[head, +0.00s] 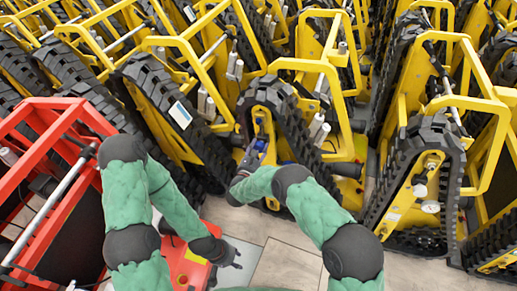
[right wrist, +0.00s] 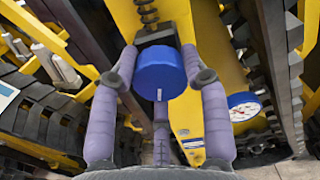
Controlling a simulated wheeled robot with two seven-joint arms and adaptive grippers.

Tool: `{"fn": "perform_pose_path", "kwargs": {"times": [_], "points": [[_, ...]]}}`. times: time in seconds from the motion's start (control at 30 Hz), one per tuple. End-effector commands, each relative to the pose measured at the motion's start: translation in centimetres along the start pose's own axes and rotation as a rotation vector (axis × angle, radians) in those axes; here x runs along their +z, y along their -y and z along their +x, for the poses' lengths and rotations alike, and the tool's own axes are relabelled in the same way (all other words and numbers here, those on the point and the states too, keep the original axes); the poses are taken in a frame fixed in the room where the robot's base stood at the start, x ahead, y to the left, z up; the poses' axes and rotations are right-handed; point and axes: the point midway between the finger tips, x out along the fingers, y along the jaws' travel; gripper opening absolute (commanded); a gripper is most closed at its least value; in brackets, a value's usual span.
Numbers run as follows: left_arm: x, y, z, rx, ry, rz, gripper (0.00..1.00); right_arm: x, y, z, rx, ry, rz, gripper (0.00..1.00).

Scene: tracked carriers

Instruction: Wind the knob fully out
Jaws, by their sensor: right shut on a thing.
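The blue knob (right wrist: 160,74) sits in front of the yellow carrier body in the right wrist view, with a small pale mark low on its face. My right gripper (head: 257,146) is shut on it, with purple-grey fingers on its left and right and one below. In the head view the hand mostly hides the knob. A threaded dark rod (right wrist: 148,14) shows just above the knob.
A blue-rimmed gauge (right wrist: 244,106) is to the right of the knob. Yellow tracked carriers (head: 425,180) stand closely packed behind and to both sides. A red frame (head: 50,150) stands at the left. Bare tiled floor (head: 285,265) shows at the lower middle.

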Motion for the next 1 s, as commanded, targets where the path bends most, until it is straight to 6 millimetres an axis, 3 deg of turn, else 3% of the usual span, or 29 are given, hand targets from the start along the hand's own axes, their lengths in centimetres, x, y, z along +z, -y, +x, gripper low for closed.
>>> {"fn": "perform_pose_path", "kwargs": {"times": [0.03,0.4,0.9,0.93,1.0], "points": [[0.0,0.01,0.03,0.0,0.0,0.0,0.4,-0.77,-0.03,-0.23,0.004,-0.013,-0.035,0.14],[0.0,0.01,0.03,0.0,0.0,0.0,0.4,-0.92,0.01,-0.29,0.005,-0.015,-0.192,0.14],[0.0,0.01,0.03,0.0,0.0,0.0,0.4,-1.05,0.05,-0.33,0.005,-0.017,-0.213,0.14],[0.0,0.01,0.03,0.0,0.0,0.0,0.4,-1.06,0.05,-0.33,0.005,-0.017,-0.213,0.49],[0.0,0.01,0.03,0.0,0.0,0.0,0.4,-1.04,0.06,-0.33,0.004,-0.017,-0.213,0.69]]}}
